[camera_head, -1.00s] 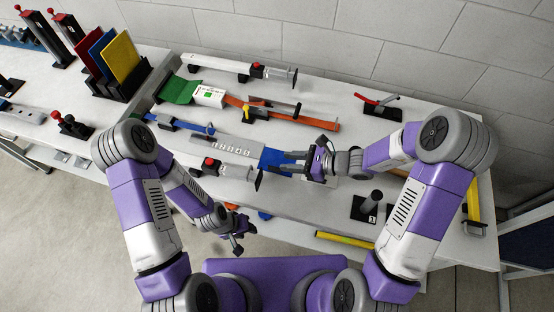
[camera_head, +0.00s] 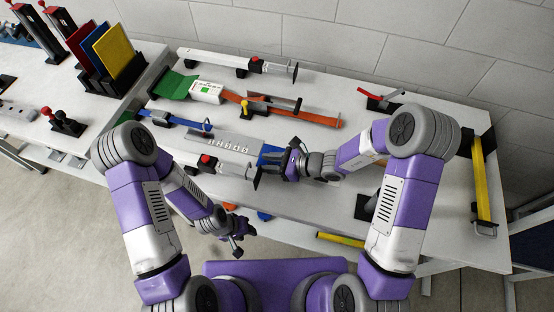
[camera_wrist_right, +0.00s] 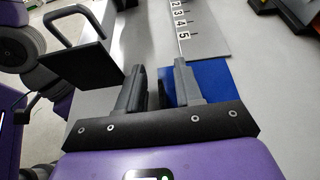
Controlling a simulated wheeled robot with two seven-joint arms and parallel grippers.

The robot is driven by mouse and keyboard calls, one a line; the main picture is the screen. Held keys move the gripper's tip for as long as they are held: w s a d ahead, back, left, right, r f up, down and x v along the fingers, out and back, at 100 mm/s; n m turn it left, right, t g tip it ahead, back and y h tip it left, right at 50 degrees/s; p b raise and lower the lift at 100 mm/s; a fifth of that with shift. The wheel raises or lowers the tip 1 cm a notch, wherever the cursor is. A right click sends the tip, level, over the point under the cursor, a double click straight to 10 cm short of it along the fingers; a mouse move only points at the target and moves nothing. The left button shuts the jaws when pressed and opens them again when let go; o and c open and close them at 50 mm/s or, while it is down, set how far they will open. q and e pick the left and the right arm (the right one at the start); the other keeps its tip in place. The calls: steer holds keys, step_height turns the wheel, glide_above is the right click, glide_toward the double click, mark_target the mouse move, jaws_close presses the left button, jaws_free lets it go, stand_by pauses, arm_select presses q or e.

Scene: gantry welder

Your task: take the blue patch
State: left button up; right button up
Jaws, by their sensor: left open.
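The blue patch (camera_head: 269,151) lies flat on the white table at the right end of a grey numbered strip (camera_head: 232,144). In the right wrist view the blue patch (camera_wrist_right: 212,82) shows beside and below the right-hand finger. My right gripper (camera_head: 270,163) is over the patch's near side and hides part of it; in the wrist view my right gripper (camera_wrist_right: 160,75) has its fingers apart, with table and a strip of blue between them. Whether the fingers touch the patch cannot be told. My left gripper (camera_head: 241,244) is open and empty, low in front of the table edge.
A white clamp with a red knob (camera_head: 207,161) stands left of my right gripper; its dark end plate (camera_wrist_right: 82,55) is close in the wrist view. Orange (camera_head: 310,118) and blue (camera_head: 165,119) straps lie behind. A rack holds coloured panels (camera_head: 107,48).

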steer(key=shift+c, duration=0.3)
jaws_close()
steer(key=shift+r, duration=0.1)
